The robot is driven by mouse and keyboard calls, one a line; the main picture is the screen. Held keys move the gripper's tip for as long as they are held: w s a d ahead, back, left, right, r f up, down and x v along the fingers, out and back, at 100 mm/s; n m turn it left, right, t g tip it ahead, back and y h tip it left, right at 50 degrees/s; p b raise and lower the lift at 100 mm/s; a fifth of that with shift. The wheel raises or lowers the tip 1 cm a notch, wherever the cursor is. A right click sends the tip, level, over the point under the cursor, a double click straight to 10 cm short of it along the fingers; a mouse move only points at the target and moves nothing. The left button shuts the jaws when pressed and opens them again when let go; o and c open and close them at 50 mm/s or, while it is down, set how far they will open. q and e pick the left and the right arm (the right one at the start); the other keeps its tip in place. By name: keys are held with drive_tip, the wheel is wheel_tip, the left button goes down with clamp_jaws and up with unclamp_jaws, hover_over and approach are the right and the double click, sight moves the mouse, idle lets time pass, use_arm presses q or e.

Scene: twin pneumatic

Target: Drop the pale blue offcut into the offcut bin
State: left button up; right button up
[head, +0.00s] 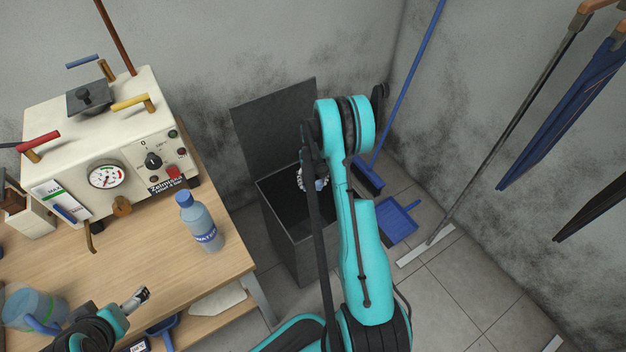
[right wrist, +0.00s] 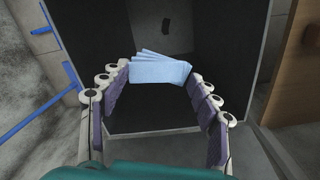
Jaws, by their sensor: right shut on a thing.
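The pale blue offcut (right wrist: 160,70) shows in the right wrist view as a small fanned stack of flat strips. My right gripper (right wrist: 158,76) is shut on it, with a purple-padded finger at each end. The offcut bin (head: 296,252) is a tall dark grey box with its lid (head: 275,118) raised against the wall. In the head view my right gripper (head: 322,182) and a bit of pale blue are over the bin's opening, largely hidden by my arm. In the right wrist view the dark bin interior (right wrist: 205,50) lies beyond the offcut. My left gripper (head: 138,298) is low at the left; its jaws are unclear.
A wooden table (head: 165,250) left of the bin carries a cream machine (head: 130,150) with a gauge, a water bottle (head: 200,222) near its edge and a clear jug (head: 35,308). A blue broom (head: 368,178), blue dustpan (head: 398,220) and floor squeegee (head: 426,246) are right of the bin.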

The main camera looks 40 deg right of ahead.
sight(313, 183)
drive_tip(key=o, duration=0.9)
drive_tip(key=shift+r, duration=0.15)
wheel_tip(313, 183, up, 12)
